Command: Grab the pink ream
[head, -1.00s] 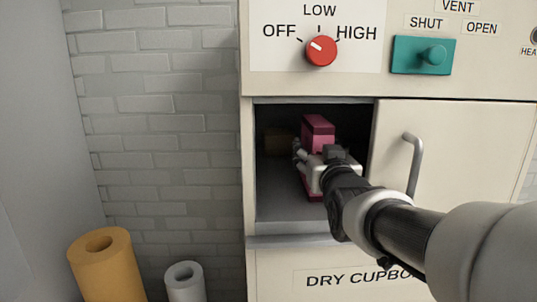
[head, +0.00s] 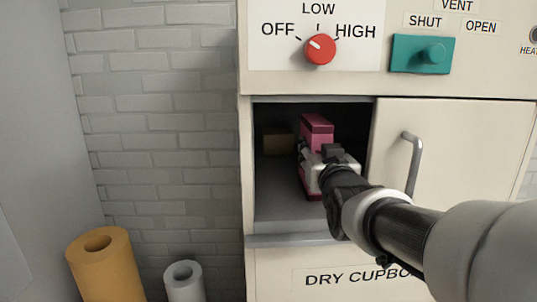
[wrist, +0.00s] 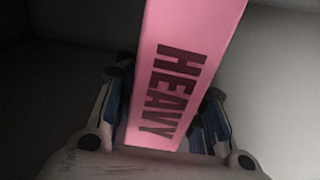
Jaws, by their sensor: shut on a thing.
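The pink ream (head: 317,128) stands inside the open compartment of the dry cupboard. In the wrist view the ream (wrist: 190,50) shows a face marked "HEAVY", between the two fingers. My gripper (head: 312,160) reaches into the compartment and is shut on the ream; in the wrist view my gripper (wrist: 165,115) has a finger on each side of it. The ream's lower part is partly hidden behind my gripper in the head view.
A brown block (head: 278,141) sits deeper in the compartment, at left. The sliding door (head: 450,150) with its handle covers the right side. A red knob (head: 320,49) and teal vent slider (head: 422,54) are above. Orange (head: 105,265) and grey (head: 184,282) rolls stand at lower left.

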